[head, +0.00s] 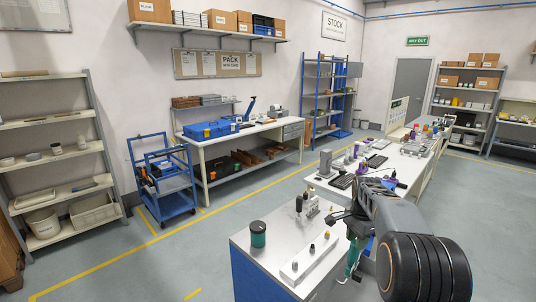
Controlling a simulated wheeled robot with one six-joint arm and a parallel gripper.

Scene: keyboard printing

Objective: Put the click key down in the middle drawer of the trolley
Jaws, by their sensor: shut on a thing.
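My gripper (345,219) shows small and dark at the end of my grey arm, above the right part of a grey-topped blue cabinet. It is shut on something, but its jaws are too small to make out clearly. A slim teal-green piece (354,257) hangs tilted below it, beside the cabinet's right edge. It may be the click key, but I cannot tell for sure. A blue trolley (166,181) with open shelves stands at the left, away from my gripper. No drawer front can be made out on it.
The grey-topped blue cabinet (262,268) bears a dark green jar (258,234), a pale block with small knobs (304,256) and a black-handled fixture (306,206). A long bench with keyboards (377,161) lies behind. Grey floor (215,240) is clear between cabinet and trolley.

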